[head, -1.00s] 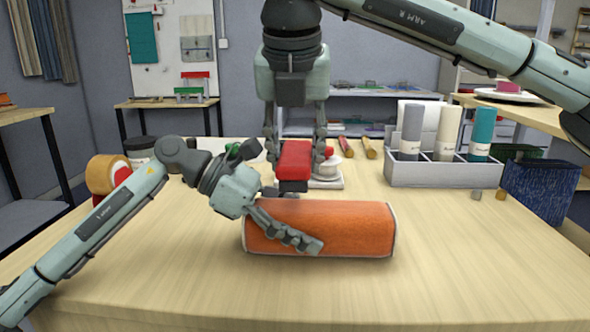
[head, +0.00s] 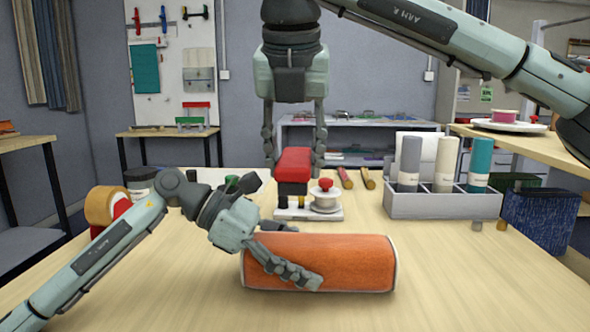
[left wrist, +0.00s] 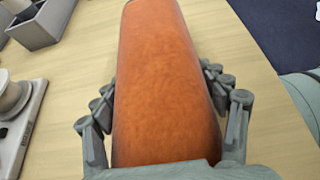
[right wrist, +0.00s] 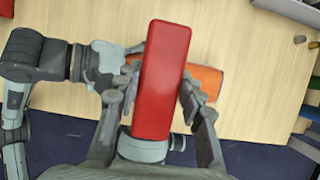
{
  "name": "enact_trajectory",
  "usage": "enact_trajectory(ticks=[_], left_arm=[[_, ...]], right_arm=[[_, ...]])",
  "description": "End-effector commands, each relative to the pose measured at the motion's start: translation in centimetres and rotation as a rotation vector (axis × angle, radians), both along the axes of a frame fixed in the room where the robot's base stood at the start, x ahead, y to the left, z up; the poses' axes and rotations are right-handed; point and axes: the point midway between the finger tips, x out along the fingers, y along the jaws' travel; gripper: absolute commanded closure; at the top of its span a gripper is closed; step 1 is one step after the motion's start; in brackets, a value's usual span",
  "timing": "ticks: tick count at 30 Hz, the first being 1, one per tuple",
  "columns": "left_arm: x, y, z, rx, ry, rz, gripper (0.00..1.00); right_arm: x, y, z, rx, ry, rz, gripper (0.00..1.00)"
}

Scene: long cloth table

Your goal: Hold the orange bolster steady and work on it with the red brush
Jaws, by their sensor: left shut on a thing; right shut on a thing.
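The orange bolster (head: 345,262) lies lengthwise on the table's near middle. My left gripper (head: 290,256) is shut across its left part, one finger along the front face; in the left wrist view the fingers lie on both sides of the bolster (left wrist: 160,60). My right gripper (head: 294,150) points down and is shut on the red brush (head: 293,166). The brush is above the bolster, with a visible gap between them in the head view. In the right wrist view the brush (right wrist: 162,80) covers part of the bolster (right wrist: 207,82); its underside is hidden.
Behind the bolster stands a small tray (head: 308,215) with a white spool (head: 326,201). A grey divided box (head: 440,206) with several rolls is at back right. An orange tape roll (head: 104,205) is at left. The table right of the bolster is clear.

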Motion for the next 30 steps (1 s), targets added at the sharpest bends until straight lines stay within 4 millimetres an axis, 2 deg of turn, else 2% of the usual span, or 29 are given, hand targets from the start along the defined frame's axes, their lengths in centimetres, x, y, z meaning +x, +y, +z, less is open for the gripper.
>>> enact_trajectory(ticks=[11,12,17,26,30], left_arm=[[0.01,-0.01,0.08,-0.001,-0.001,0.0,0.42],[0.01,-0.01,0.08,-0.001,-0.001,0.0,0.22],[0.0,-0.01,0.06,-0.001,-0.001,0.0,0.03],[0.0,-0.01,0.03,0.0,0.0,0.0,0.02],[0.06,0.62,0.34,0.0,-0.001,0.002,0.02]], right_arm=[[-0.01,0.01,0.01,0.0,0.0,0.001,0.98],[-0.01,0.01,0.0,0.0,0.0,0.001,0.98],[-0.01,0.01,0.0,0.0,0.0,0.001,0.98],[-0.01,0.01,-0.02,0.0,0.0,0.0,0.98],[-0.01,0.01,0.0,0.0,0.0,0.0,0.98]])
